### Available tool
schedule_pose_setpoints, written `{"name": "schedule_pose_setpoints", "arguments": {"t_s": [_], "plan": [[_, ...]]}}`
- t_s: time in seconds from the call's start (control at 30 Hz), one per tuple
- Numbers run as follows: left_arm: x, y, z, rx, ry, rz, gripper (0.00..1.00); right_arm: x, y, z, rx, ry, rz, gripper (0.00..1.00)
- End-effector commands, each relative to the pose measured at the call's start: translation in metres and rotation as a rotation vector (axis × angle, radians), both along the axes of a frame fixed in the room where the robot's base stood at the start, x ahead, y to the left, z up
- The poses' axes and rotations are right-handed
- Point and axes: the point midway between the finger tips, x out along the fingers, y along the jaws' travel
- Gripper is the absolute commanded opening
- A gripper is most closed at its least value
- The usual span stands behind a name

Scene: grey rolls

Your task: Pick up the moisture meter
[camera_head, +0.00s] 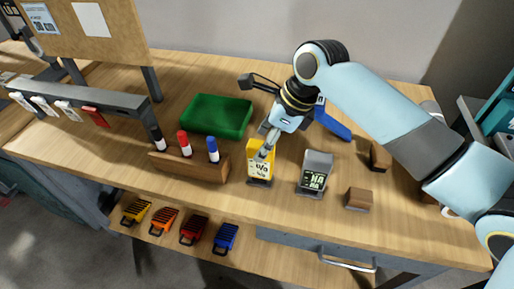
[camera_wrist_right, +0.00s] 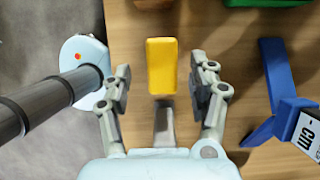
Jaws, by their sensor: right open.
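The yellow device with a light display face (camera_head: 261,168), which I take to be the moisture meter, stands upright on the wooden table near its front edge. My right gripper (camera_head: 266,143) is over it, and a finger hides part of its top. In the right wrist view, the yellow top (camera_wrist_right: 162,66) lies between and slightly beyond the two spread fingers of my right gripper (camera_wrist_right: 162,88). The gripper is open, with visible gaps on both sides. My left gripper is not in view.
A grey device with a dark display (camera_head: 315,172) stands close to the right. A wooden holder with markers (camera_head: 192,167) is to the left, a green box (camera_head: 216,116) behind. A blue object (camera_head: 333,123) and wooden blocks (camera_head: 357,199) lie to the right.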

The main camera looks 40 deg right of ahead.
Motion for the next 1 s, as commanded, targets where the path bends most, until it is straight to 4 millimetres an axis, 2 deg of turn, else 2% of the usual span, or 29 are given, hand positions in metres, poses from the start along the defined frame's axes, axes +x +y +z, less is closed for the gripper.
{"name": "schedule_pose_setpoints", "arguments": {"t_s": [0.03,0.1,0.2,0.27,0.43,0.53,0.67,0.83,1.0], "plan": [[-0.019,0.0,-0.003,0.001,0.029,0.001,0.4,0.004,0.003,-0.007,0.002,-0.002,-0.001,0.6],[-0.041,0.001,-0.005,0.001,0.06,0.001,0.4,0.006,0.004,-0.015,0.0,-0.002,0.001,0.6],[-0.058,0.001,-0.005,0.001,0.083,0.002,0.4,0.008,0.005,-0.021,-0.001,-0.002,0.001,0.6],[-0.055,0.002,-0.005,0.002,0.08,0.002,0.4,0.009,0.007,-0.026,0.0,-0.001,0.002,0.6],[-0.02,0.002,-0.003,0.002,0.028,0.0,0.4,0.014,0.01,-0.053,-0.001,-0.001,0.002,0.6],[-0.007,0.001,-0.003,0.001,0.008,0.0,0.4,0.018,0.014,-0.065,-0.001,-0.002,0.001,0.6],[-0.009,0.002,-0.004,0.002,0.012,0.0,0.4,0.019,0.015,-0.07,-0.002,-0.003,0.003,0.6],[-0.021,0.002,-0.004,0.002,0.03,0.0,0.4,0.019,0.014,-0.069,-0.003,-0.004,0.003,0.6],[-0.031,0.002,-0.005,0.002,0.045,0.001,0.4,0.019,0.014,-0.069,-0.003,-0.004,0.003,0.37]]}}
